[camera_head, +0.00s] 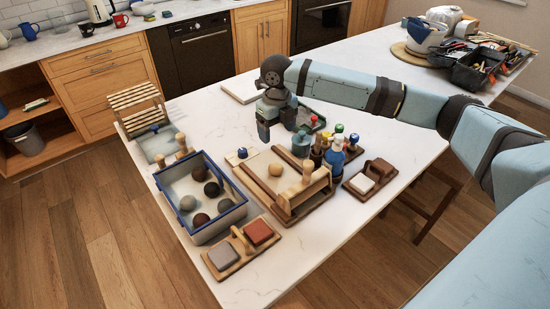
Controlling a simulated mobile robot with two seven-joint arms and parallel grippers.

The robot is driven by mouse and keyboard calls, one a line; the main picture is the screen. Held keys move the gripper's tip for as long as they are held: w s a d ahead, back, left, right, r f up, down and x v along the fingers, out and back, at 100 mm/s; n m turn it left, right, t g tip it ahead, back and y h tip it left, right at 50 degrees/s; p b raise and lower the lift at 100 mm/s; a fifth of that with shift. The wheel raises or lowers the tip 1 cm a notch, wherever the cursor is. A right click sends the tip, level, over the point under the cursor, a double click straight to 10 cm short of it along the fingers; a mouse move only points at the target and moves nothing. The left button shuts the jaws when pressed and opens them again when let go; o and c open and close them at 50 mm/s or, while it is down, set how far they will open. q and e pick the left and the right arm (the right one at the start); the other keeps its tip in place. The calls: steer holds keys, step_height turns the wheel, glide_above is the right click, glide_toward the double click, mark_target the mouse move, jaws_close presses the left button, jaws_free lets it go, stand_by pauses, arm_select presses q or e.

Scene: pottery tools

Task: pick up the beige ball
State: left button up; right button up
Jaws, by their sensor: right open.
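A beige, tan-toned ball (276,169) sits on the wooden tray (258,192) in the middle of the white table. My right gripper (275,127) is above the table, behind the ball and apart from it. Its fingers point down, spread apart, with nothing seen between them. A blue-rimmed bin (213,232) to the left of the tray holds several balls, dark brown and grey, one of them a paler greyish ball (188,203). My left gripper is not in view.
Bottles (335,155) and small knobbed tools stand right of the ball. A wooden roller-like tool (303,189) lies on the tray. Block holders (240,252) stand in front and another (370,178) at right. A wooden rack (137,105) is at back left. The table's front right is clear.

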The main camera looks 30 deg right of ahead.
glide_above(276, 169)
step_height(276, 169, down, 8)
steer(key=shift+s+r+p, duration=0.1)
steer(key=shift+r+p, duration=0.1)
steer(key=shift+p, duration=0.15)
steer(key=shift+d+f, duration=0.1)
steer(key=shift+f, duration=0.4)
step_height(276, 169, down, 5)
steer(key=shift+r+p, duration=0.1)
steer(key=shift+p, duration=0.45)
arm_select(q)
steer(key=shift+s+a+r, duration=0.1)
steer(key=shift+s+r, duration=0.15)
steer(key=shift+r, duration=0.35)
arm_select(e)
steer(key=c, duration=1)
